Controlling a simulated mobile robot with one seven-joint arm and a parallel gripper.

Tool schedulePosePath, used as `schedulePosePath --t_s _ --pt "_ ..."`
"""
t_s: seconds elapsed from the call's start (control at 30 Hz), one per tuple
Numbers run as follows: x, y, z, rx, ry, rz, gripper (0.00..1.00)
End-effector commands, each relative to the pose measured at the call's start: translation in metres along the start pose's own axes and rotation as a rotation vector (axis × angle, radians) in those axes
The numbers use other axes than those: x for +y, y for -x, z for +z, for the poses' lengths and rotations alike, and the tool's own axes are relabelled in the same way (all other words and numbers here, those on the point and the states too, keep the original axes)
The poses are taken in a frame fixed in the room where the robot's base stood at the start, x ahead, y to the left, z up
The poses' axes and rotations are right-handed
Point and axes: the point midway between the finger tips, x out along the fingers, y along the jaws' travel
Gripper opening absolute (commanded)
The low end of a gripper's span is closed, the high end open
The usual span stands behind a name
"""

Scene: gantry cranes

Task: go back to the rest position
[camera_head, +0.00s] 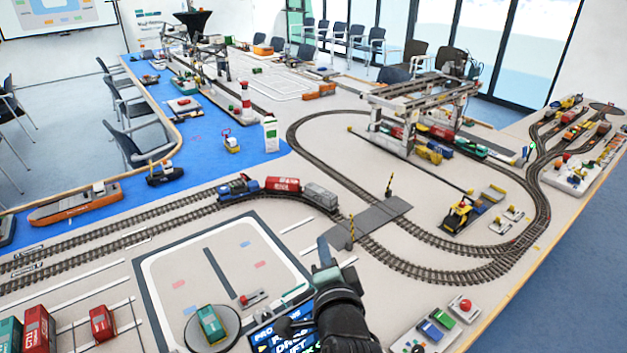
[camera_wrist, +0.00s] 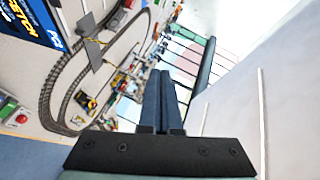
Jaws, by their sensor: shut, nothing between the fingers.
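My gripper (camera_head: 324,254) shows in the head view at the lower middle, at the end of my dark arm, above the front part of the model table (camera_head: 380,285). In the wrist view my gripper (camera_wrist: 160,80) has its two dark fingers side by side, closed together with nothing between them. The wrist view is turned on its side and shows the table and track to the left and the room's windows and wall beyond. My arm hides part of the table and a blue lettered panel (camera_head: 262,338) behind it.
A loop of track (camera_head: 330,172) runs around the table, with a blue engine and wagons (camera_head: 282,184) on it. A gantry crane (camera_head: 425,95) stands at the back right. A control box with a red button (camera_head: 464,306) lies at the front right. Containers (camera_head: 38,328) sit at the front left.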

Motion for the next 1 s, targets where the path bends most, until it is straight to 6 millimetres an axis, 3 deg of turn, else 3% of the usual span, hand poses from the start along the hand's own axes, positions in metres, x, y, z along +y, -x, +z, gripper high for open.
schedulePosePath --t_s 0.03,0.1,0.27,0.4,0.5,0.6,0.73,0.83,1.0 --pt "-0.04 0.006 -0.011 0.035 0.1 -0.071 0.0" --pt "-0.091 0.019 -0.025 0.094 0.245 -0.154 0.0" --pt "-0.201 0.069 -0.052 0.275 0.562 -0.326 0.0" --pt "-0.284 0.133 -0.068 0.483 0.813 -0.446 0.0" --pt "-0.329 0.185 -0.077 0.645 0.961 -0.502 0.0" --pt "-0.359 0.229 -0.081 0.783 1.066 -0.532 0.0" --pt "-0.378 0.267 -0.084 0.905 1.145 -0.543 0.0" --pt "-0.384 0.279 -0.085 0.945 1.17 -0.543 0.0" --pt "-0.385 0.281 -0.085 0.952 1.176 -0.542 0.0"
